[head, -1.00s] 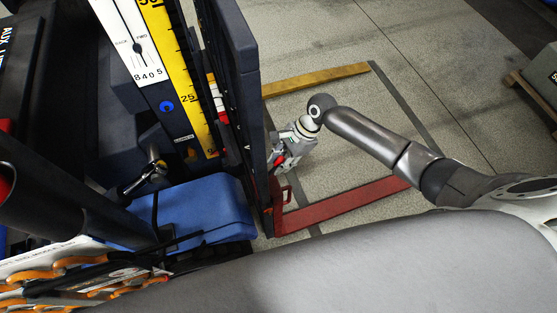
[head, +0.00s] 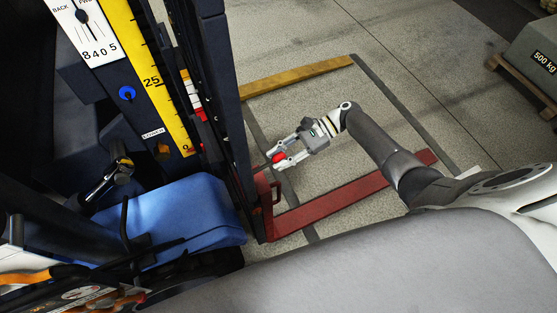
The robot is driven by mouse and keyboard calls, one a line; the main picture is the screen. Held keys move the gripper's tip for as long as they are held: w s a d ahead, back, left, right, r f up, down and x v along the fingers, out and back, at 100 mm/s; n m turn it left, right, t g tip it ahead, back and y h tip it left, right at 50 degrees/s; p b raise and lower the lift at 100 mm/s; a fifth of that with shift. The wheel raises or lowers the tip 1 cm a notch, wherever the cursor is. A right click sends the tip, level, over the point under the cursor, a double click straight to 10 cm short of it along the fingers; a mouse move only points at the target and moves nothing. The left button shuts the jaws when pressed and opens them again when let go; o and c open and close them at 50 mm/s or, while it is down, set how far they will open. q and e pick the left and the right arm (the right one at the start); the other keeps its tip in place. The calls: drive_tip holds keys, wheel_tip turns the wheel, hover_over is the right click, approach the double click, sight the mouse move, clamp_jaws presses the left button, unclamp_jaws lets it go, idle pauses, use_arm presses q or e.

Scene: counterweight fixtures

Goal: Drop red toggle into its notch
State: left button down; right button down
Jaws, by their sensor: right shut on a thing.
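The red toggle (head: 278,157) is between the fingertips of my right gripper (head: 281,158). The gripper is shut on it and points left in the head view. It shows above the floor, right of the tall black upright (head: 228,110), with a visible gap between them. The fingers hide part of the toggle. I cannot make out a notch for certain. A small brownish round spot (head: 163,152) shows beside a "LOWER" label, near the bottom of the yellow scale (head: 150,80).
A yellow floor bar (head: 300,77) lies beyond. A blue padded block (head: 190,210) and a blue knob (head: 127,93) are left. A 500 kg weight (head: 535,60) stands far right.

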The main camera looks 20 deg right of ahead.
drive_tip(key=shift+d+f+y+b, duration=0.1)
drive_tip(key=shift+f+y+b, duration=0.25)
drive_tip(key=shift+y+b, duration=0.05)
drive_tip(key=c, duration=1.2)
unclamp_jaws()
drive_tip(key=shift+o, duration=0.2)
drive_tip(key=v, duration=1.2)
